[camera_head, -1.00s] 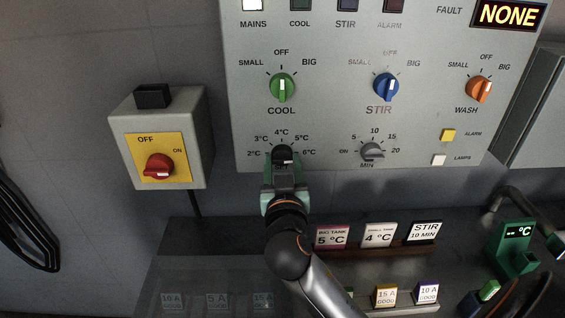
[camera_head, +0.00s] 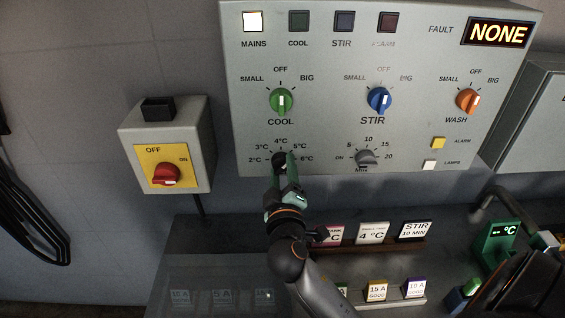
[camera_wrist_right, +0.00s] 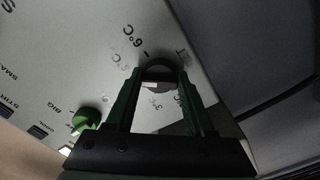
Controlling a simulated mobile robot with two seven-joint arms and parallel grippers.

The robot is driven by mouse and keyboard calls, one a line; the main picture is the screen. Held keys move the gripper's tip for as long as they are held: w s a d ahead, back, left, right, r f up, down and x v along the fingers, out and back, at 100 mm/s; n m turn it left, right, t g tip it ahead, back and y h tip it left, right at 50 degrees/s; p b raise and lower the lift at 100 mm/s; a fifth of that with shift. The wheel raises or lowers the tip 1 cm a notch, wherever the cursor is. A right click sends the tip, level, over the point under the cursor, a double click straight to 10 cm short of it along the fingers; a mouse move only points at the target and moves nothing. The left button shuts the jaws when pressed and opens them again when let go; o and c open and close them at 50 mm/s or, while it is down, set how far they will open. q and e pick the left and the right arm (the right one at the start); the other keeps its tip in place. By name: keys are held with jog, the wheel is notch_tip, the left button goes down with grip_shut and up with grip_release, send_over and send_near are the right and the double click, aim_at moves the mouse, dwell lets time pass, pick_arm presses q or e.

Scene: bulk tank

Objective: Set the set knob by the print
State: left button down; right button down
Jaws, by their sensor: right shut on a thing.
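The set knob (camera_head: 279,160) is a dark round knob at the lower left of the grey panel, inside a scale from 2°C to 6°C. My right gripper (camera_head: 284,164) is shut on it; the fingers hide part of knob and scale. In the right wrist view the knob (camera_wrist_right: 158,76) sits between the two fingertips (camera_wrist_right: 160,82). A pale mark on it points toward the left finger, and I cannot read its exact setting. A pink card (camera_head: 334,235) is partly covered by my arm, with only "TANK" and "°C" readable.
A "4 °C" card (camera_head: 373,233) and a "STIR 10 MIN" card (camera_head: 415,230) stand beside it. The green cool knob (camera_head: 281,101) is above, the grey minute knob (camera_head: 366,158) to the right. A red switch (camera_head: 165,174) on a box is left.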

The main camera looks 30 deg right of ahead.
jog(key=n+p, duration=0.2)
jog(key=n, duration=0.1)
jog(key=shift+r+n, duration=0.3)
jog(key=shift+n+p, duration=1.25)
jog(key=shift+n, duration=0.65)
jog(key=shift+f, duration=0.1)
jog(key=shift+c, duration=1.4)
grip_release()
jog(key=shift+f, duration=0.1)
